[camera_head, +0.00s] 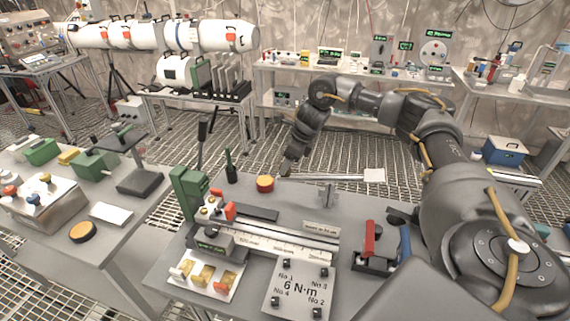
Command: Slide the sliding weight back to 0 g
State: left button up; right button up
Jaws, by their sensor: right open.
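A thin balance-like beam (335,178) lies across the back of the near table, with a pale square plate (375,175) at its right end. A small grey upright piece (327,196) stands just in front of the beam. The sliding weight cannot be made out clearly; the beam's left end is close to my gripper. My right gripper (287,170) points down at the beam's left end, open. Whether it touches anything there cannot be told. My left gripper is out of view.
The near table holds a long ruled scale (285,243), a green block device (188,190), a dark bottle (230,167), a red-topped round piece (265,184), a 6 N·m plate (298,290) and a red-and-blue-handled tool (370,240). My right arm spans the right side.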

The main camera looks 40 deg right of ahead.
jog(key=shift+x, duration=1.05)
jog(key=shift+r, duration=0.1)
grip_shut()
